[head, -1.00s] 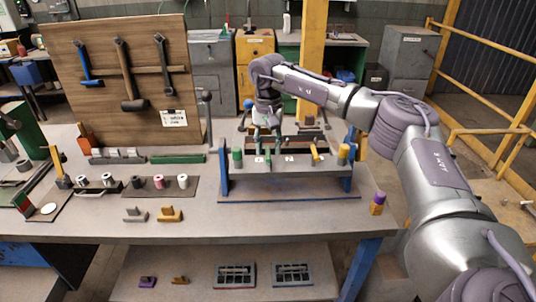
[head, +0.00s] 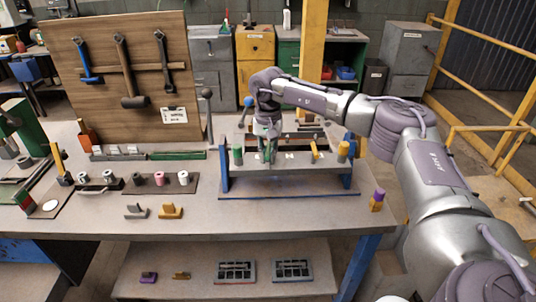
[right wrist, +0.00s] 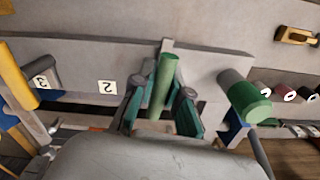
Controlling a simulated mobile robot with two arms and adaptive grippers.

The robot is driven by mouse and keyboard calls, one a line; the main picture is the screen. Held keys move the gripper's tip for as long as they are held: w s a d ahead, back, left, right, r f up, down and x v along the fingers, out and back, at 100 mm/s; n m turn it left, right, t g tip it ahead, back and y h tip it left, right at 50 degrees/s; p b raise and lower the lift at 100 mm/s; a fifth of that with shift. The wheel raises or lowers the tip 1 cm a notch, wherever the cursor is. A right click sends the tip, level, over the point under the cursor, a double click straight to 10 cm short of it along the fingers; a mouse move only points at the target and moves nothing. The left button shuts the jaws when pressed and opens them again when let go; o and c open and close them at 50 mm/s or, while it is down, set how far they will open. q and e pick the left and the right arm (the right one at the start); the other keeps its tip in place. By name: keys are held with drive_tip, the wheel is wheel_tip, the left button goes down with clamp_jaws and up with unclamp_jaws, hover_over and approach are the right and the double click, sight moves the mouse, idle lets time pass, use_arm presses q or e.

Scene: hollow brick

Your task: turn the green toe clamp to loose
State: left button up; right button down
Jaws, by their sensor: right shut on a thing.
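The green toe clamp, a green bar-shaped handle (right wrist: 163,85), stands up between my right gripper's teal fingers in the right wrist view. My right gripper (head: 268,156) reaches down from above onto the grey fixture (head: 300,165) with blue end posts, and is shut on this handle. The fingers (right wrist: 160,112) lie on both sides of it. Its lower part is hidden by the gripper. In the head view the gripper hides most of the handle. My left gripper is in neither view.
A separate green cylinder (right wrist: 250,104) sits close beside the gripper. A yellow lever (head: 315,150) and a yellow cylinder (head: 343,151) stand farther right on the fixture. Number tags mark its face. A purple-topped block (head: 378,200) stands on the bench at right.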

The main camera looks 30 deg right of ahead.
drive_tip(key=shift+m, duration=0.3)
drive_tip(key=m, duration=0.3)
drive_tip(key=shift+m, duration=0.4)
drive_tip(key=m, duration=0.4)
drive_tip(key=shift+p, duration=0.35)
drive_tip(key=m, duration=0.5)
drive_tip(key=shift+r+m+p, duration=0.1)
drive_tip(key=shift+m+p, duration=0.2)
drive_tip(key=shift+m, duration=1.9)
drive_tip(key=c, duration=1.2)
unclamp_jaws()
drive_tip(key=shift+o, duration=0.2)
